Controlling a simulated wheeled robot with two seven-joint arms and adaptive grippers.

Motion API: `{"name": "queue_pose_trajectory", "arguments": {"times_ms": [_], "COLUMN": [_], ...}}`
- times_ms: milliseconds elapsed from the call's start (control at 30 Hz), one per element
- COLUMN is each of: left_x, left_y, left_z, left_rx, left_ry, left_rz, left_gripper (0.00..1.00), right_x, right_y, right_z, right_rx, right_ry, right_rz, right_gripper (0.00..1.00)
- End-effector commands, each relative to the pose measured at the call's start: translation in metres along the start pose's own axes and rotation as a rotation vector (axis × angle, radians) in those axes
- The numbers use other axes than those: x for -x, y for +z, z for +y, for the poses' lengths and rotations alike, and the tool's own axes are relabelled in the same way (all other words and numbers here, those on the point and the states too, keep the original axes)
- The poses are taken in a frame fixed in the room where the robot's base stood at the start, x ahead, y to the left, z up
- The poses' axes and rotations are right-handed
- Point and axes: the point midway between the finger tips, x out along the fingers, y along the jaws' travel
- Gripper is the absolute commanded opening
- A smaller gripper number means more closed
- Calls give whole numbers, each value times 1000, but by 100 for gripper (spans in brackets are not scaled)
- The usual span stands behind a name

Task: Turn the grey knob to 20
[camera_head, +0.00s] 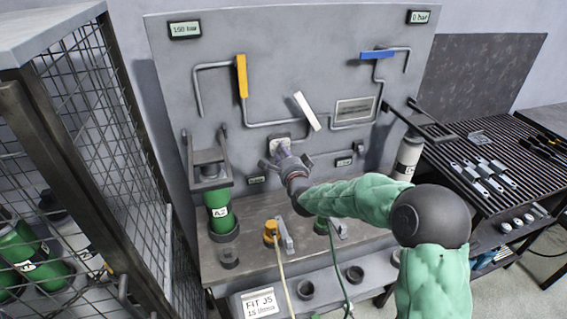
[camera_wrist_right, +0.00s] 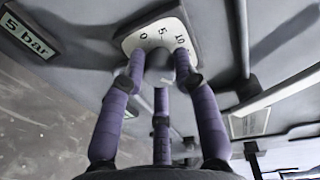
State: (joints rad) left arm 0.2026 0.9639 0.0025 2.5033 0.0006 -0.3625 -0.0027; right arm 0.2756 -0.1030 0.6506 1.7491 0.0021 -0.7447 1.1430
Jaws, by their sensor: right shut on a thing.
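The grey knob (camera_wrist_right: 160,72) sits on a white dial plate (camera_wrist_right: 152,37) marked 0, 5 and 10 in the right wrist view. The plate also shows on the grey panel in the head view (camera_head: 281,142). My right gripper (camera_head: 281,153) reaches the panel there, its purple fingers closed around the knob. The fingers (camera_wrist_right: 162,80) cover much of the knob, and its pointer cannot be made out. The rest of the scale is hidden. My left gripper is not in view.
The panel carries a yellow lever (camera_head: 241,76), a white lever (camera_head: 306,110), a blue lever (camera_head: 377,55) and pipes. A "5 bar" display (camera_wrist_right: 28,35) is near the dial. A mesh cage (camera_head: 95,90) stands left, a slatted bench (camera_head: 500,165) right. Hoses hang below my arm.

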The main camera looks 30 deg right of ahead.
Motion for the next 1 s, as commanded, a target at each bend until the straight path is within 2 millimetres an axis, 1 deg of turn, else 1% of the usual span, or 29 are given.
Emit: {"name": "queue_pose_trajectory", "arguments": {"times_ms": [33, 100, 333, 533, 967, 1000], "left_x": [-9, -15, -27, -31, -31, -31], "left_y": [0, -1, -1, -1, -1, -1], "left_z": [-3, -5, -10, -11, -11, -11], "left_rx": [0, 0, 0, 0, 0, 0], "left_ry": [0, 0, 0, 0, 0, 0], "left_rz": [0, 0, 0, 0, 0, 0], "left_gripper": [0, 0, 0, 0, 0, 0], "right_x": [0, 0, 0, 0, 0, 0], "right_y": [1, 1, 1, 1, 1, 1], "right_z": [6, 6, 4, 3, 3, 3], "right_rx": [-30, -72, -168, -203, -209, -208], "right_ry": [4, 5, 9, 12, 12, 12], "right_rz": [-5, -8, -15, -18, -19, -19], "right_gripper": [0, 0, 0, 0, 0, 42]}}
